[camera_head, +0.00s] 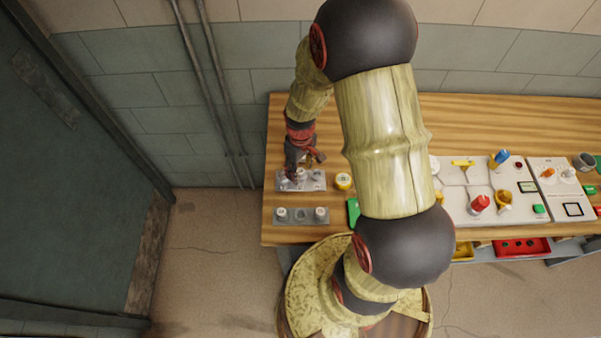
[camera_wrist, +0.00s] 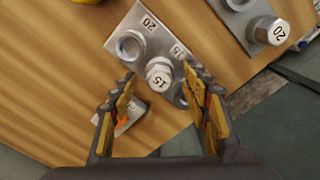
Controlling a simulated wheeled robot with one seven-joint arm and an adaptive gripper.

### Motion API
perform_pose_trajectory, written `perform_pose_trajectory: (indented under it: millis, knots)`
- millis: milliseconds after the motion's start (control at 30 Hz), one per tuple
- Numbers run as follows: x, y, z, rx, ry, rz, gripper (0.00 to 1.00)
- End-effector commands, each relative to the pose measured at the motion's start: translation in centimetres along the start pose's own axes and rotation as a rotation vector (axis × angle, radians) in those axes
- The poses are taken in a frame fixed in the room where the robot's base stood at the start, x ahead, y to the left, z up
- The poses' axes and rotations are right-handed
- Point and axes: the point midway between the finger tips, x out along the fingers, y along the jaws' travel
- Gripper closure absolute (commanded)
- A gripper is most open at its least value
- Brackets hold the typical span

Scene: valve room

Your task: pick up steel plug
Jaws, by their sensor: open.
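A steel plug (camera_wrist: 159,74) with "15" on its top stands on a grey metal plate (camera_wrist: 122,22) marked 20 and 15. In the wrist view it shows between and beyond the tips of my gripper (camera_wrist: 158,80), which is open and empty. I cannot tell the remaining height gap. A second steel plug, marked "20" (camera_wrist: 270,31), stands on another plate at the upper right. In the head view my gripper (camera_head: 305,163) is over the far plate (camera_head: 316,186) and partly hides it. The right finger covers part of the plate in the wrist view.
The near plate (camera_head: 301,222) lies near the front edge of the wooden bench (camera_head: 480,114). A yellow round object (camera_head: 343,181) and a green object (camera_head: 353,210) sit to the right. Panels with valves (camera_head: 465,205) are farther right. An orange-marked grey piece (camera_wrist: 130,117) shows behind the left finger.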

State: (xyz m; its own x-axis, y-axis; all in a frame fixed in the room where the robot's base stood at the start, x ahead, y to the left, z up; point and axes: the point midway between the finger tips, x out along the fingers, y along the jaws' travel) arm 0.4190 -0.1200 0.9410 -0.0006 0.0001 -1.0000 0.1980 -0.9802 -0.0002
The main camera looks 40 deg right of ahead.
Motion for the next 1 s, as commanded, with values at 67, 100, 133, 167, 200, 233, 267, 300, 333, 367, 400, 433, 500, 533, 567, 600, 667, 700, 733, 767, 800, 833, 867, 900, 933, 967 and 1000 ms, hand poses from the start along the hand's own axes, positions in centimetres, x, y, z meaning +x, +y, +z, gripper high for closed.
perform_pose_trajectory:
  millis: [67,100,133,167,200,233,267,300,333,367,400,433,500,533,567,600,667,700,733,767,800,833,867,900,933,967,1000]
  knots:
    - [-0.07,0.01,-0.02,0.000,0.000,0.000,0.53]
    - [-0.08,0.01,-0.02,0.000,0.000,0.000,0.54]
    - [-0.08,0.01,-0.02,0.000,0.000,0.000,0.56]
    - [-0.08,0.01,-0.02,0.000,0.000,0.000,0.57]
    - [-0.08,0.01,-0.02,0.000,0.000,0.000,0.60]
    - [-0.08,0.01,-0.02,0.000,0.000,0.000,0.61]
    - [-0.08,0.01,-0.02,0.000,0.000,0.000,0.63]
    - [-0.08,0.01,-0.01,0.000,0.000,0.000,0.65]
    - [-0.09,0.01,-0.02,0.000,0.000,0.000,0.67]
    - [-0.09,0.01,-0.02,0.000,0.000,0.000,0.69]
    - [-0.09,0.01,-0.02,0.000,0.000,0.000,0.71]
    - [-0.09,0.01,-0.02,0.000,0.000,0.000,0.73]
    - [-0.09,0.01,-0.02,0.000,0.000,0.000,0.77]
    - [-0.09,0.01,-0.02,0.000,0.000,0.000,0.78]
    - [-0.09,0.01,-0.02,0.000,0.000,0.000,0.80]
    - [-0.09,0.01,-0.02,0.000,0.000,0.000,0.82]
    - [-0.09,0.01,-0.02,0.000,0.000,0.000,0.86]
    - [-0.09,0.01,-0.02,0.000,0.000,0.000,0.88]
    - [-0.09,0.01,-0.02,0.000,0.000,0.000,0.90]
    - [-0.09,0.01,-0.02,0.000,0.000,0.000,0.91]
    - [-0.09,0.01,-0.02,0.000,0.000,0.000,0.94]
    - [-0.09,0.01,-0.02,0.000,0.000,0.000,0.95]
    - [-0.09,0.01,-0.02,0.000,0.000,0.000,0.97]
    - [-0.09,0.01,-0.02,0.000,0.000,0.000,0.99]
    - [-0.09,0.01,-0.02,0.000,0.000,0.000,1.00]
    - [-0.09,0.01,-0.02,0.000,0.000,0.000,1.00]
    - [-0.11,0.02,-0.04,0.000,0.001,0.000,1.00]
